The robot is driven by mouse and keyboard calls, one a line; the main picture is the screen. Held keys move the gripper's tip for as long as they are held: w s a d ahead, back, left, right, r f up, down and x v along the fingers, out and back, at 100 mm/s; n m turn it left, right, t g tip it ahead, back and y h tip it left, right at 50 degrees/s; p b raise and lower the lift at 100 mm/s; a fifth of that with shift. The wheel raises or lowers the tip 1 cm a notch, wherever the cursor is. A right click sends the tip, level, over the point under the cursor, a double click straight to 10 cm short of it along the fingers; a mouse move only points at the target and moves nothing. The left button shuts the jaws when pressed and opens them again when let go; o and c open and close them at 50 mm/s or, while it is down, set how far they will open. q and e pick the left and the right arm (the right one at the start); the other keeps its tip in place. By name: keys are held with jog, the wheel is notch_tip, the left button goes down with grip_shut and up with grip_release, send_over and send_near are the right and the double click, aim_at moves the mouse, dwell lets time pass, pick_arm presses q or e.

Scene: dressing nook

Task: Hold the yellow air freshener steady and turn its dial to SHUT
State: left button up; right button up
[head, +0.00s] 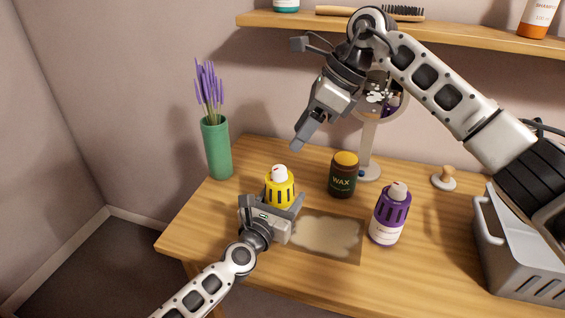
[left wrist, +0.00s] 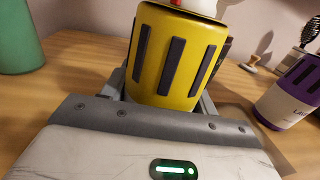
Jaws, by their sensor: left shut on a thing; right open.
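The yellow air freshener (head: 280,190) stands upright on the wooden table, left of the wax jar. It has dark vertical slots and a white dial (head: 280,172) on top with a small red mark. My left gripper (head: 272,205) is shut on its body from the front, low down. In the left wrist view the yellow body (left wrist: 172,60) fills the space between the fingers, and its top is cut off by the frame edge. My right gripper (head: 303,140) is open and empty in the air, above and a little right of the dial. The dial's lettering is too small to read.
A purple air freshener (head: 388,222) stands at the right, a dark wax jar (head: 343,178) behind, a green vase (head: 216,150) at the back left. A round mirror's stand (head: 368,150) rises behind the jar. A grey crate (head: 515,260) is far right. A shelf (head: 460,38) hangs above.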

aim_at(280, 168)
jog(key=shift+h, duration=0.6)
jog(key=x, duration=0.6)
jog(key=w+x, duration=0.1)
jog(key=x, duration=0.2)
jog(key=shift+a+f, duration=0.1)
jog(key=shift+f, duration=0.2)
jog(key=shift+c, duration=0.3)
jog(key=c, duration=0.9)
